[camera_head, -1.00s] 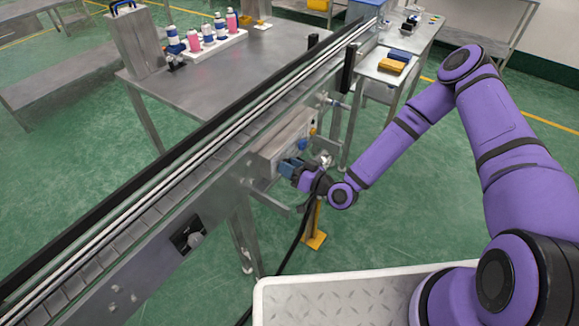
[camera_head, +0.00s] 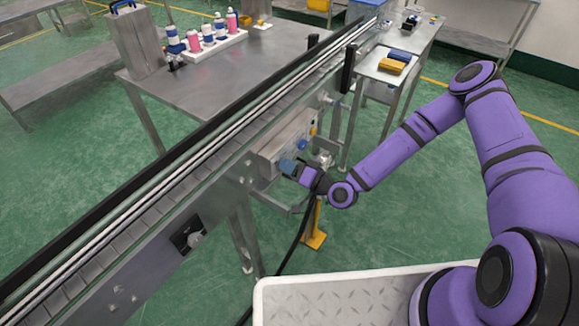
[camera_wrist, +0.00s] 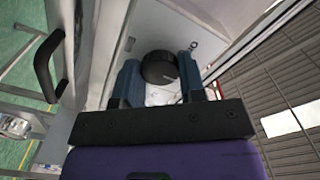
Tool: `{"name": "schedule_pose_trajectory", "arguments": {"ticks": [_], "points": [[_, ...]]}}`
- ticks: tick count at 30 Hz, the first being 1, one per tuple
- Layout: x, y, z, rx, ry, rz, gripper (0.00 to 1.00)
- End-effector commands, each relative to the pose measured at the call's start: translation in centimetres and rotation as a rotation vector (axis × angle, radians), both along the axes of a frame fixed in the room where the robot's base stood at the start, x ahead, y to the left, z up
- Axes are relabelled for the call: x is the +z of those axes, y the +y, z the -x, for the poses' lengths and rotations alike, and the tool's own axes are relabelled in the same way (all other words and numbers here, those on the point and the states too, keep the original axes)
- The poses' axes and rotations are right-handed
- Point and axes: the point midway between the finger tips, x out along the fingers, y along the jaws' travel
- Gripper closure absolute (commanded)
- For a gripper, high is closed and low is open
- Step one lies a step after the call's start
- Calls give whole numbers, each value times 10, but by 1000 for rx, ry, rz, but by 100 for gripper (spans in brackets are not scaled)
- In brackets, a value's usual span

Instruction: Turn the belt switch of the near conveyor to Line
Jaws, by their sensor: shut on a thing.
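The near conveyor (camera_head: 150,205) runs diagonally across the head view, with a grey control box (camera_head: 283,140) on its side. My gripper (camera_head: 288,166) is at the face of this box. In the wrist view my gripper (camera_wrist: 160,82) has its two blue fingers on either side of a round black knob, the belt switch (camera_wrist: 158,67), and is shut on it. In the head view the switch is hidden behind the fingers. The knob's pointer and the label marks cannot be read.
A yellow-footed post (camera_head: 315,238) stands below. A steel table (camera_head: 225,75) with a rack of bottles (camera_head: 212,42) is behind the conveyor. A white-rimmed tray (camera_head: 340,290) is in front.

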Motion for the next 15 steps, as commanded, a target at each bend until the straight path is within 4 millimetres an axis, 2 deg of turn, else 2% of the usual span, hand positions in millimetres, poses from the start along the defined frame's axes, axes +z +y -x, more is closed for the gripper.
{"name": "schedule_pose_trajectory", "arguments": {"ticks": [7, 8, 10, 11, 15], "points": [[-1, -1, 0, 0, 2, 3, 86], [-1, -1, 0, 0, 2, 2, 58], [-1, -1, 0, 0, 2, 2, 42], [-1, -1, 0, 0, 1, 2, 37], [-1, 0, 0, 0, 0, 2, 37]]}}
